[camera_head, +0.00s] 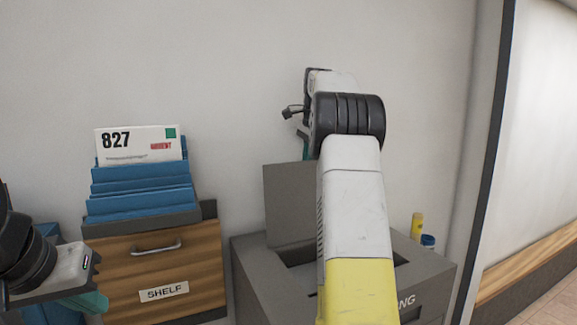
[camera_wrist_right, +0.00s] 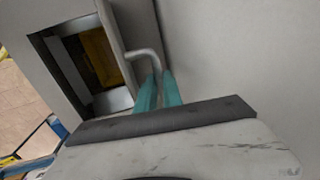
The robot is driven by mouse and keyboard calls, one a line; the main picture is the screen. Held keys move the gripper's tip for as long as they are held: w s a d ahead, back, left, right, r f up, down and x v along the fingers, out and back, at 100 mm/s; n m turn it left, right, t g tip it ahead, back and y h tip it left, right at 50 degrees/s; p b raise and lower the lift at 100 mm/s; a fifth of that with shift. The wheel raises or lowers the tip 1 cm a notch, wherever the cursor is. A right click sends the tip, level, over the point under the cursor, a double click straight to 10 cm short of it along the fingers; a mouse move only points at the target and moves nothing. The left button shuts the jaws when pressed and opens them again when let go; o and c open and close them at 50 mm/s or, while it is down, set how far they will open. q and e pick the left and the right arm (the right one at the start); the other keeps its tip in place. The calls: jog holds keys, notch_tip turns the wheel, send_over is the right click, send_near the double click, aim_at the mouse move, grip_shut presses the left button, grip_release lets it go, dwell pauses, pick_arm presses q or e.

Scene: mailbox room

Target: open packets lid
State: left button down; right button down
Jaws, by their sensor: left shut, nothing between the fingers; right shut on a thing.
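The packets box is a grey box (camera_head: 247,270) right of centre in the head view, its label partly hidden by my right arm. Its lid (camera_head: 290,205) stands raised and roughly upright, uncovering a dark opening. In the right wrist view, my right gripper (camera_wrist_right: 158,82) is shut on the lid's bent grey handle (camera_wrist_right: 142,54), with the lid (camera_wrist_right: 130,22) beside it. The opening shows a yellow-brown thing (camera_wrist_right: 100,55) inside.
A wooden drawer unit (camera_head: 205,268) labelled SHELF carries blue folders (camera_head: 140,190) and a white card (camera_head: 138,144) marked 827. A yellow bottle (camera_head: 417,226) and a blue-topped item (camera_head: 428,241) stand right of the box. A wall is close behind.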

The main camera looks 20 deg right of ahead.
jog(key=shift+a+r, duration=0.1)
jog(key=c, duration=1.5)
grip_release()
notch_tip(320, 180, up, 8)
jog(key=s, duration=0.1)
jog(key=shift+s, duration=0.25)
